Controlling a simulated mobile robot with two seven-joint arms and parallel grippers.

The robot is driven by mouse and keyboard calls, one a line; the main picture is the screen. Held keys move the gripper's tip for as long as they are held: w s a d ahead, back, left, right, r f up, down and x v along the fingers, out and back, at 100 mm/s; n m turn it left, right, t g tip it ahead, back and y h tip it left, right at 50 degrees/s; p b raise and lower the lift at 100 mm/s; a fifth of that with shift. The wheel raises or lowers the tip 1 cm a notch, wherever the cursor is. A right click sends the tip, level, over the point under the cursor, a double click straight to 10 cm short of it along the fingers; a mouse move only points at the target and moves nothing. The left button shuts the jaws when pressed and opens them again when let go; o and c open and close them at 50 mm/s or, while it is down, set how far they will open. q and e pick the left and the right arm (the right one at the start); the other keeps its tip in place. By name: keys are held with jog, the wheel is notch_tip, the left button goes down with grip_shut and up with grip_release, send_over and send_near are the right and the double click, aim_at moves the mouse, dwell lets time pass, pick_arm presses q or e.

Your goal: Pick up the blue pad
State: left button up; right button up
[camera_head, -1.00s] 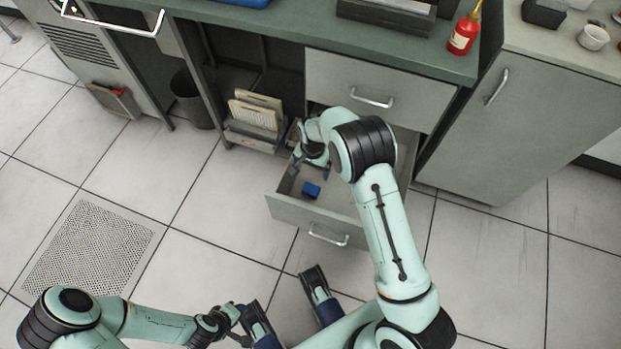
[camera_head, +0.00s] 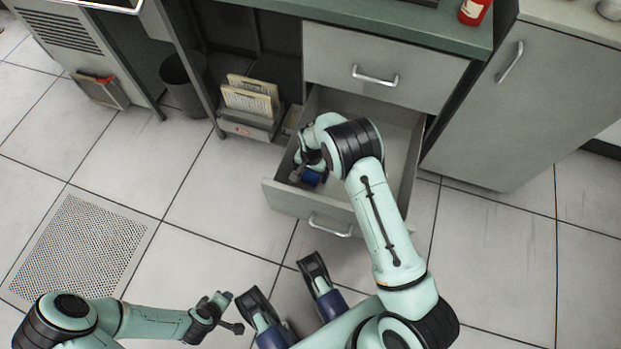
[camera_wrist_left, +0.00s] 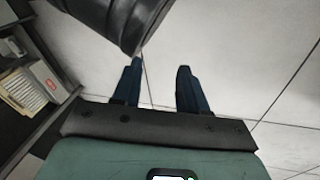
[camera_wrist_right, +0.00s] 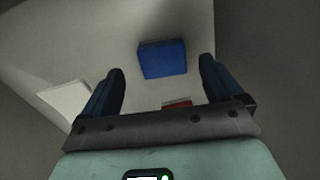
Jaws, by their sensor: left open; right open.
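The blue pad (camera_head: 312,178) lies in the open lower drawer, near its front left corner. In the right wrist view the blue pad (camera_wrist_right: 162,59) lies flat on the drawer floor, just beyond and between the fingertips. My right gripper (camera_head: 303,172) reaches down into the drawer beside the pad. Its jaws are open and empty, and the pad is not gripped. My left gripper (camera_head: 228,313) is open and empty, above the floor at the bottom of the head view. The left wrist view shows nothing between its fingers.
The drawer front (camera_head: 308,212) and walls stand close around my right gripper. The right wrist view also shows a pale flat piece (camera_wrist_right: 66,104) and a red-and-white item (camera_wrist_right: 177,104). A file holder (camera_head: 248,122) stands left of the drawer. A closed drawer (camera_head: 380,75) is above.

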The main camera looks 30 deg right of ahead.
aim_at(311, 177)
jog(key=f, duration=0.2)
jog(key=f+b, duration=0.1)
jog(key=f, duration=0.1)
jog(key=shift+w+f, duration=0.2)
jog(key=shift+f, duration=0.05)
pick_arm(q)
jog(key=shift+g, duration=0.6)
jog(key=s+f, duration=0.3)
jog(key=shift+s+a, duration=0.1)
jog(key=shift+a, duration=0.15)
pick_arm(e)
jog(key=c, duration=1)
jog(key=shift+r, duration=0.1)
jog(key=shift+c, duration=0.2)
